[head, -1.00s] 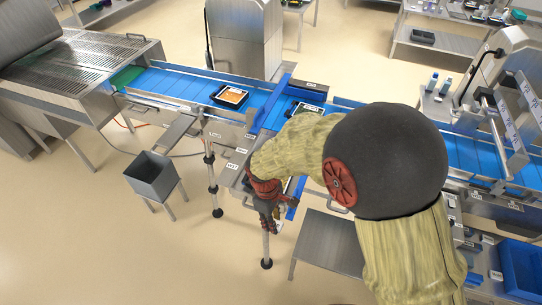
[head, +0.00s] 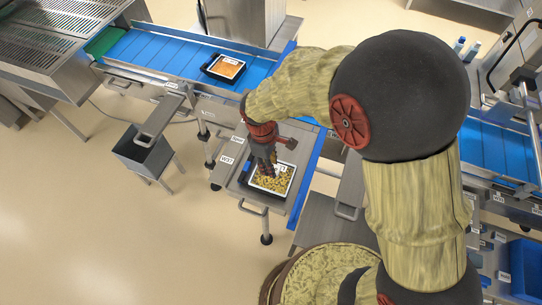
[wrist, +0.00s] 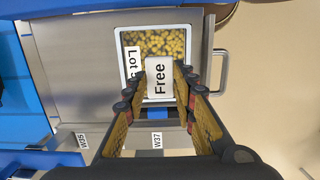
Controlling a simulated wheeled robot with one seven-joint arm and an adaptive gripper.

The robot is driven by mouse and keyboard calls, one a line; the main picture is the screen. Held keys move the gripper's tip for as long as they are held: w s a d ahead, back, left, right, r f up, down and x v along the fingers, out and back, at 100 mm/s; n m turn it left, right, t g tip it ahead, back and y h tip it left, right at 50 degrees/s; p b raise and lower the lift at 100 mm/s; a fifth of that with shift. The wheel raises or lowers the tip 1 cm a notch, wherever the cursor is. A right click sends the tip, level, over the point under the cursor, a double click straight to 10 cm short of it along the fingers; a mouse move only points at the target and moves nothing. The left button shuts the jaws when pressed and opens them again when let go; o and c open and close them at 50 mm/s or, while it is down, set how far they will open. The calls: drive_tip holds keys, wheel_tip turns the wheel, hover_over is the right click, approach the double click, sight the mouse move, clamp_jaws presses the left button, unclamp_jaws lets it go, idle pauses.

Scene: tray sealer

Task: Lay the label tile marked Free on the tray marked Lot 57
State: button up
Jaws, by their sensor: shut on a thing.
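The label tile marked Free (wrist: 159,79) is a small white tile with black letters, held between the fingertips of my gripper (wrist: 160,95) in the wrist view. My gripper is shut on it. Just beyond the tile is the tray marked Lot 57 (wrist: 196,46), white-rimmed with yellow pieces inside; its label shows only "Lot", the rest being cut off by the tile and fingers. In the head view my gripper (head: 266,165) is over the far edge of this tray (head: 285,188). Whether the tile touches the tray I cannot tell.
A second tray with orange contents (head: 226,67) is on the blue conveyor (head: 165,52). A grey bin (head: 143,153) stands at left.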

drive_tip(key=shift+s+f, duration=0.15)
drive_tip(key=shift+f, duration=0.1)
drive_tip(key=shift+f+b, duration=1.85)
drive_tip(key=shift+f, duration=0.6)
drive_tip(key=shift+f, duration=0.1)
drive_tip(key=o, duration=0.9)
drive_tip(key=shift+o, duration=0.6)
drive_tip(key=c, duration=0.3)
